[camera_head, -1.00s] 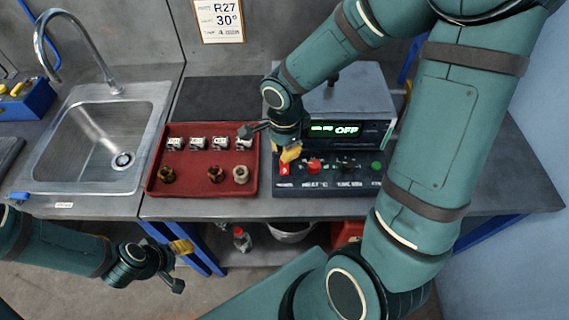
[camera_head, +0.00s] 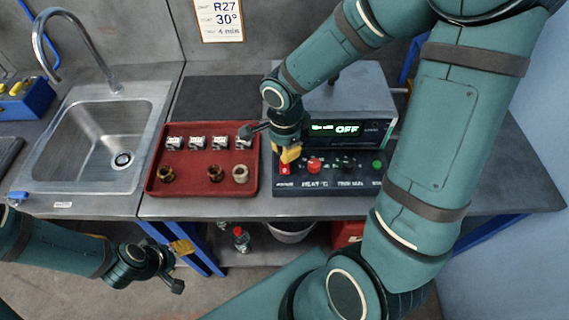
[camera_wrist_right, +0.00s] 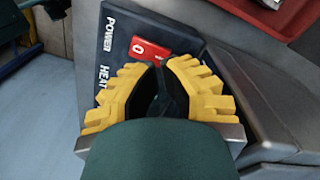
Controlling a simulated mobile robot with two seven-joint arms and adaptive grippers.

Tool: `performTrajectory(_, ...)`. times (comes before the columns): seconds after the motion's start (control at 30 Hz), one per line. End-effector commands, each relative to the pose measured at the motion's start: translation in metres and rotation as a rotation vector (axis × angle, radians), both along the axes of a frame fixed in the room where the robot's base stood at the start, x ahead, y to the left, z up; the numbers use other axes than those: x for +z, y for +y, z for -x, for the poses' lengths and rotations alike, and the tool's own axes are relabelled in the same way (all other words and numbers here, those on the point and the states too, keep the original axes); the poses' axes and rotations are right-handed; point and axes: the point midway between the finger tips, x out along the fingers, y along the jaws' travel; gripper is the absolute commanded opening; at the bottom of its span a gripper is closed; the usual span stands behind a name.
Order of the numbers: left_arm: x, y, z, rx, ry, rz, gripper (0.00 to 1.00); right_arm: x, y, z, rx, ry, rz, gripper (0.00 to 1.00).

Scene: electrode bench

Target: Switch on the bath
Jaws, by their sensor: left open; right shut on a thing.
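The bath's control unit (camera_head: 330,185) has a dark sloped panel with a red power switch (camera_head: 284,169) at its left end. In the right wrist view the switch (camera_wrist_right: 150,50) is a red rocker marked 0, beside the word POWER. My right gripper (camera_head: 287,157) is at the switch, its yellow fingertips drawn together, shut on it; the tips hide part of it. The fingertips also show in the right wrist view (camera_wrist_right: 160,66). My left gripper (camera_head: 181,266) is open and empty, low in front of the bench.
A red knob (camera_head: 314,165), a black knob and a green button (camera_head: 377,165) sit along the panel. A red tray (camera_head: 190,188) with several small parts stands just left of it. A sink (camera_head: 105,140) is further left. A bottle (camera_head: 241,239) stands below the bench.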

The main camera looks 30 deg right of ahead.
Motion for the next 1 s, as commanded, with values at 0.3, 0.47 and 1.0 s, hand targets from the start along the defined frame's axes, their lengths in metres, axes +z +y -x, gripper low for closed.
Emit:
performTrajectory(0.3, -0.005, 0.0, 0.0, 0.0, 0.0, 0.0, 0.55, -0.004, 0.0, 0.0, 0.0, 0.0, 0.0, 0.0)
performTrajectory(0.47, -0.007, 0.0, 0.0, 0.0, 0.0, 0.0, 0.55, -0.006, 0.0, 0.0, 0.0, 0.0, 0.0, 0.0)
performTrajectory(1.0, -0.014, 0.0, 0.0, 0.0, 0.0, 0.0, 0.55, -0.013, 0.0, 0.0, 0.0, 0.0, 0.0, 0.0)
